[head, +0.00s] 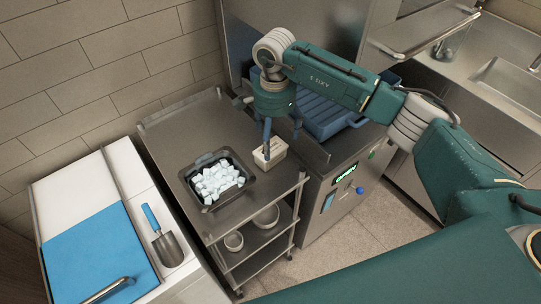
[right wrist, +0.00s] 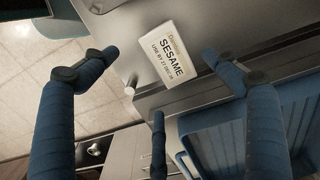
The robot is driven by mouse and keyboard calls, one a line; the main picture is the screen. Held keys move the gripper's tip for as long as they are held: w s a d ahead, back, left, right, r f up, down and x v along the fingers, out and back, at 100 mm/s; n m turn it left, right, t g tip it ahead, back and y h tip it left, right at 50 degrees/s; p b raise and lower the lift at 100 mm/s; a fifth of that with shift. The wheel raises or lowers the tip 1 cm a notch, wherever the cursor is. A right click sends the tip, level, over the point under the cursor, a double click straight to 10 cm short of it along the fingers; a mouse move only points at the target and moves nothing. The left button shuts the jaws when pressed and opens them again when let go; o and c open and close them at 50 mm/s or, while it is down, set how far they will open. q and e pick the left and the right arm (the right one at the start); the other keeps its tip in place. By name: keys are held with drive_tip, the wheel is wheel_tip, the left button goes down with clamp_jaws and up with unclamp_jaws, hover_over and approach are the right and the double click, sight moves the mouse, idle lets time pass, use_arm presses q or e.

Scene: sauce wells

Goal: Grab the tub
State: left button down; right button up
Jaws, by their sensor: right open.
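The tub (head: 274,157) is a small cream box near the right edge of the steel cart's top. In the right wrist view the tub (right wrist: 158,70) shows a label reading SESAME. My right gripper (head: 281,141) is above the tub, pointing down, with one finger in front of part of it. In the right wrist view the blue fingers of my right gripper (right wrist: 160,58) are spread wide, with the tub between the two upper tips and nothing gripped. I cannot tell whether any finger touches it. My left gripper is not in view.
A black tray (head: 210,201) with pale cubes sits left of the tub on the cart (head: 170,130). A blue basket (head: 325,117) stands just right, on the machine with a lit green display (head: 345,174). A white chest with a blue lid (head: 98,255) and metal scoop (head: 168,249) is at left.

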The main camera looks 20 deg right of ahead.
sight(273, 151)
drive_tip(key=f+b, duration=0.1)
drive_tip(key=f, duration=0.1)
drive_tip(key=f+b, duration=0.1)
drive_tip(key=f, duration=0.2)
drive_tip(key=f+b, duration=0.1)
drive_tip(key=f, duration=0.2)
drive_tip(key=shift+w+f, duration=0.2)
drive_tip(key=shift+w, duration=0.05)
drive_tip(key=shift+r, duration=0.1)
drive_tip(key=c, duration=1.5)
